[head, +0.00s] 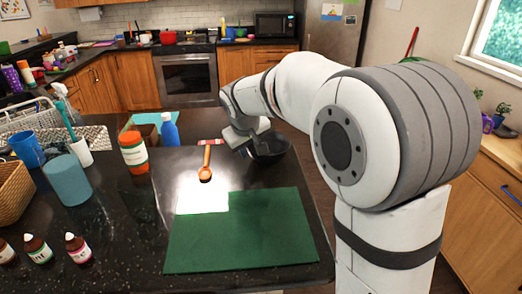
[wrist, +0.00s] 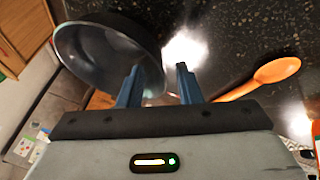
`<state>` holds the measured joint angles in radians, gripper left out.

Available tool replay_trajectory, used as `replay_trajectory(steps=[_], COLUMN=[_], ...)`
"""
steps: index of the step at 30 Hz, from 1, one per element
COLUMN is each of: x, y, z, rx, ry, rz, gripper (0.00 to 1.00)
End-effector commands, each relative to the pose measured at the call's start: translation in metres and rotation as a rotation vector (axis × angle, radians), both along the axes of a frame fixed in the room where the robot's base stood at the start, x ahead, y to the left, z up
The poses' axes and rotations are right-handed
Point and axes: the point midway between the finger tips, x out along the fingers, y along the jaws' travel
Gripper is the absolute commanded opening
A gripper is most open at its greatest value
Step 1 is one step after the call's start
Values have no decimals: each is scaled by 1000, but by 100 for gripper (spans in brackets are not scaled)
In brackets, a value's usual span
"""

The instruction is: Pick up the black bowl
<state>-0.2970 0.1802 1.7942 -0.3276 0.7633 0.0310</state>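The black bowl (head: 272,150) sits on the dark counter near its right edge, partly hidden behind my gripper in the head view. In the wrist view the bowl (wrist: 98,52) fills the upper left, and its inside looks empty. My gripper (wrist: 158,78) is open, with its two blue fingertips apart. The left fingertip overlaps the bowl's inside in the picture and the right one shows just outside its rim. The rim lies in the gap between them; I cannot tell whether either finger touches it.
An orange spoon (head: 206,163) lies left of the bowl. A green mat (head: 240,235) covers the counter's front. A blue bottle (head: 169,130) and an orange-red jar (head: 134,154) stand farther left. The counter's right edge is close to the bowl.

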Motion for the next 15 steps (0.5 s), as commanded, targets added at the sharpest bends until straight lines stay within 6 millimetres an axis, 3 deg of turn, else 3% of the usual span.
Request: replay_trajectory(steps=[4,11,15], x=[6,6,6], y=[-2,-2,-3], z=[-11,-12,-12], rx=[0,0,1], ry=[1,0,0], rz=[-1,-1,-2], gripper=[31,31,20])
